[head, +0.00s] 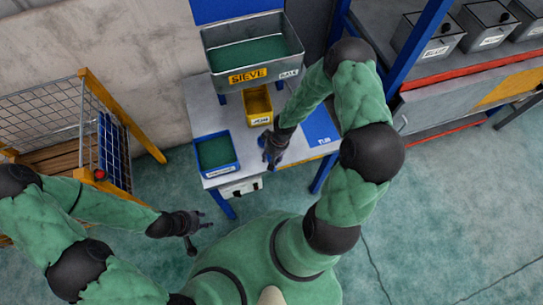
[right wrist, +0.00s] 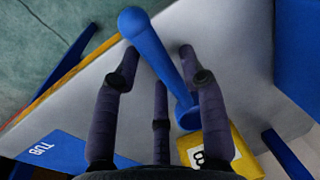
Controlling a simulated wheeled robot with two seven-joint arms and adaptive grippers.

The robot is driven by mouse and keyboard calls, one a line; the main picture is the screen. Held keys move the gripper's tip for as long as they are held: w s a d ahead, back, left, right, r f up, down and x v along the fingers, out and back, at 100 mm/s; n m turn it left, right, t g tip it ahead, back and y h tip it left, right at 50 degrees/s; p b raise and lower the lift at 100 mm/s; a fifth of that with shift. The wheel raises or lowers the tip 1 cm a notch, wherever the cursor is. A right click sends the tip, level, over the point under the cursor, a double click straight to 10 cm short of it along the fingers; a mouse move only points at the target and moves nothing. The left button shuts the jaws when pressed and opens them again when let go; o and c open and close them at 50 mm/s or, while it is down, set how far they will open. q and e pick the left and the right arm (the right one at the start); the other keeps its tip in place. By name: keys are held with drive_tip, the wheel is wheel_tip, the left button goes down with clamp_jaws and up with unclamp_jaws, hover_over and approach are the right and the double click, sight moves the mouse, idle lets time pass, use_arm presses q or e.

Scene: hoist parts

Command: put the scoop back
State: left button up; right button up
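The blue scoop (right wrist: 160,60) shows in the right wrist view as a slanted rod with a rounded knob at one end and a wider end near the yellow bin. My right gripper (right wrist: 160,65) has its fingers around the rod and seems closed on it, though the contact is partly hidden. In the head view my right gripper (head: 270,150) is over the table, in front of the yellow bin (head: 258,106), with a bit of blue at its fingers. My left gripper (head: 198,228) is empty, its fingers apart, above the floor at lower left.
A metal SIEVE tub (head: 250,75) stands behind. A wire cage (head: 60,115) is at left. Lidded bins (head: 430,40) sit on a bench at upper right.

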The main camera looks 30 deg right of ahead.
idle(0.3)
drive_tip(key=shift+r, duration=0.2)
wheel_tip(320, 180, up, 11)
drive_tip(key=d+p, duration=0.2)
drive_tip(key=p, duration=0.3)
drive_tip(key=s+a+f+y, duration=0.1)
drive_tip(key=s+a+f, duration=0.2)
drive_tip(key=a, duration=0.5)
drive_tip(key=s+a+f, duration=0.3)
drive_tip(key=s+a, duration=0.3)
drive_tip(key=a, duration=0.3)
drive_tip(key=shift+y, duration=0.4)
drive_tip(key=shift+f, duration=0.1)
